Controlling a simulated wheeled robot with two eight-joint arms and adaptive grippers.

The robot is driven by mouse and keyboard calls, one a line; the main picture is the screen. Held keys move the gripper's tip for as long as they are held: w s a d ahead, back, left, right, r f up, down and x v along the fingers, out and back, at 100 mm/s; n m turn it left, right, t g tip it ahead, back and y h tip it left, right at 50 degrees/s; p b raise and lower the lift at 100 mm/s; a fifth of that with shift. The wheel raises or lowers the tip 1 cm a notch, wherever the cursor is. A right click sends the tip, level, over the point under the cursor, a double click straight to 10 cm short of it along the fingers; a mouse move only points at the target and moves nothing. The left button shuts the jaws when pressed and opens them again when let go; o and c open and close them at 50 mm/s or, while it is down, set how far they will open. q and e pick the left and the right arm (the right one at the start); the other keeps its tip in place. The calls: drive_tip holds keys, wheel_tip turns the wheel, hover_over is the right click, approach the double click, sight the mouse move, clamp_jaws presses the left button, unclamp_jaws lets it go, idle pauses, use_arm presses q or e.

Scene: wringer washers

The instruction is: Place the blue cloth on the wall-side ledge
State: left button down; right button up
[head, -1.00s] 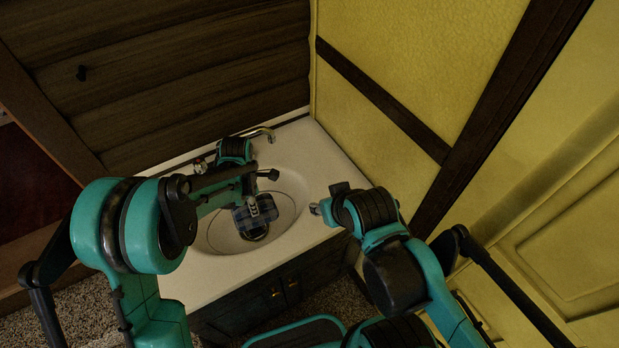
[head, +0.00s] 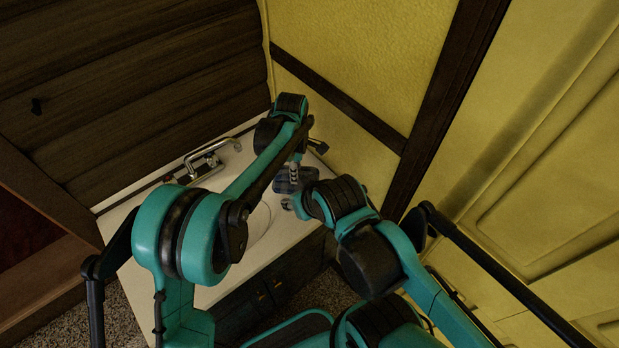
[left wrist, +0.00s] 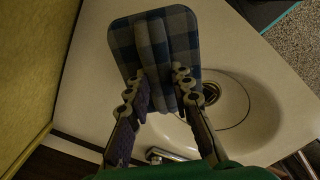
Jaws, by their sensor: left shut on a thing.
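The blue cloth (left wrist: 185,35) is a blue and grey checked folded piece with a raised ridge down its middle. In the left wrist view my left gripper (left wrist: 160,85) is shut on that ridge. In the head view the cloth (head: 283,186) shows partly beneath my left gripper (head: 294,172), over the counter's right part near the yellow wall. I cannot tell whether it touches the counter. The wall-side ledge (left wrist: 85,100) appears to be the pale counter strip between basin and yellow wall. My right gripper (head: 290,203) shows only in part beside the cloth; its jaws are unclear.
The sink basin (left wrist: 240,105) lies right of the cloth in the left wrist view. A metal faucet (head: 205,165) stands at the counter's back. The yellow wall (head: 350,60) bounds the right side, and dark wooden boards (head: 140,90) rise behind. My right arm is close to the left gripper.

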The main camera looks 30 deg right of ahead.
sight(309, 168)
use_arm(q)
drive_tip(key=d, duration=0.3)
drive_tip(key=w+d+b, duration=0.1)
drive_tip(key=d, duration=0.1)
drive_tip(key=shift+d+f, duration=0.2)
drive_tip(key=shift+f, duration=0.05)
drive_tip(key=shift+a+f, duration=0.1)
drive_tip(key=shift+f, duration=0.45)
drive_tip(key=shift+a+f, duration=0.1)
drive_tip(key=shift+f, duration=0.35)
drive_tip(key=f+b, duration=0.1)
drive_tip(key=f, duration=0.1)
drive_tip(key=f+b, duration=0.1)
drive_tip(key=f, duration=0.1)
drive_tip(key=shift+d+f+b, duration=0.2)
drive_tip(key=shift+f+b, duration=0.2)
drive_tip(key=shift+r, duration=0.15)
drive_tip(key=c, duration=1.3)
unclamp_jaws()
drive_tip(key=shift+f, duration=0.2)
drive_tip(key=shift+c, duration=0.2)
